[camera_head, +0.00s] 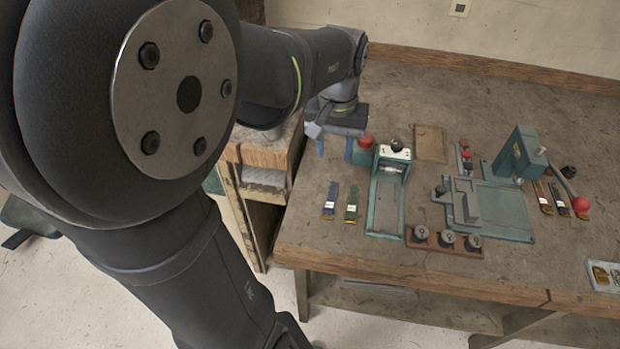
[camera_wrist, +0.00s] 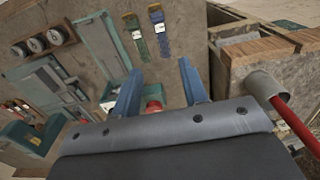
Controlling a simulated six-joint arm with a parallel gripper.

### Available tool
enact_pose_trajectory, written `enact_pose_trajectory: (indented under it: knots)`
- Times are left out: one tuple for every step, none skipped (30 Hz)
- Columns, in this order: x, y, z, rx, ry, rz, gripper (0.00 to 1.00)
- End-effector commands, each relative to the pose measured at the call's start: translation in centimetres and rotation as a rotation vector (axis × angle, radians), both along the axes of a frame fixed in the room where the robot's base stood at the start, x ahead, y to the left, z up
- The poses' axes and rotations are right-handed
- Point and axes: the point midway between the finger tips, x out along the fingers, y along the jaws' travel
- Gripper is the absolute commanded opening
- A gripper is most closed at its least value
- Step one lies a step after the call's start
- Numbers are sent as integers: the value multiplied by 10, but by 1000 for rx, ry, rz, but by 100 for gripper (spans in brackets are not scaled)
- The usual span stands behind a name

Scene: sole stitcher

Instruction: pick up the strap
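Several straps lie flat on the workbench. A blue strap (camera_head: 330,200) and a green strap (camera_head: 351,203) lie side by side at its left, and the wrist view shows the green one (camera_wrist: 136,38) and the blue one (camera_wrist: 159,30) beyond my fingertips. More dark and brown straps (camera_head: 543,197) lie at the right, by the teal press. The frames do not show which strap is meant. My gripper (camera_head: 335,148) is above the bench's left side, behind the blue and green straps. Its two blue fingers are apart and empty in the wrist view (camera_wrist: 160,84).
A teal tray fixture (camera_head: 387,205) stands right of the green strap. A grey clamp on a teal plate (camera_head: 508,212), a teal press (camera_head: 519,155) and a rack of round knobs (camera_head: 446,240) fill the middle and right. The bench front left of the rack is clear.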

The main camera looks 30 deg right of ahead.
Motion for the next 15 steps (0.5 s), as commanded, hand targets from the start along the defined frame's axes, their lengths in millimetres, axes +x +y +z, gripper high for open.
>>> enact_pose_trajectory:
  knots:
    - [-2,2,1,-1,-1,-3,40]
    - [-4,4,1,-1,-1,-5,40]
    - [-8,8,2,-1,-1,-10,40]
    - [-10,11,2,-1,-1,-14,40]
    - [-13,13,2,-1,-1,-17,40]
    - [-14,14,0,0,0,-20,40]
    - [-14,15,-2,1,1,-20,40]
    - [-14,14,-6,1,1,-20,40]
    - [-14,14,-11,3,1,-20,40]
    - [-14,15,-16,4,2,-19,40]
    - [-14,14,-22,4,2,-19,40]
    - [-14,15,-31,5,4,-19,40]
    - [-14,15,-38,5,4,-19,40]
    - [-14,15,-44,5,4,-19,40]
    - [-14,15,-54,6,4,-19,40]
